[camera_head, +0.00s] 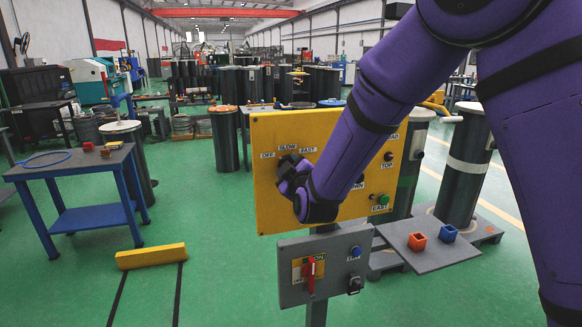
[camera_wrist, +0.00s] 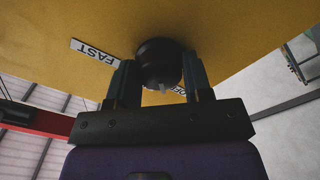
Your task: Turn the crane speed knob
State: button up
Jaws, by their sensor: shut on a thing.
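The yellow control panel (camera_head: 270,205) stands in the middle of the head view, with the labels OFF, SLOW and FAST at its upper left. The dark round crane speed knob (camera_wrist: 158,58) is on the panel face in the wrist view; a FAST label (camera_wrist: 95,52) shows to its left and a partly hidden label to its right. My gripper (camera_wrist: 160,75) is shut on the knob, with one finger on each side of it. In the head view my gripper (camera_head: 289,168) is at the panel just below the labels and largely hides the knob. Its exact setting is unclear.
A grey box (camera_head: 325,262) with a red handle stands below the panel. A grey shelf (camera_head: 425,257) with a red and a blue small bin is to the right. A blue-legged table (camera_head: 75,170) and a yellow floor bar (camera_head: 150,256) are at the left.

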jog(key=shift+a+n, duration=0.1)
jog(key=shift+n, duration=0.7)
jog(key=o, duration=1.2)
jog(key=shift+v, duration=3.05)
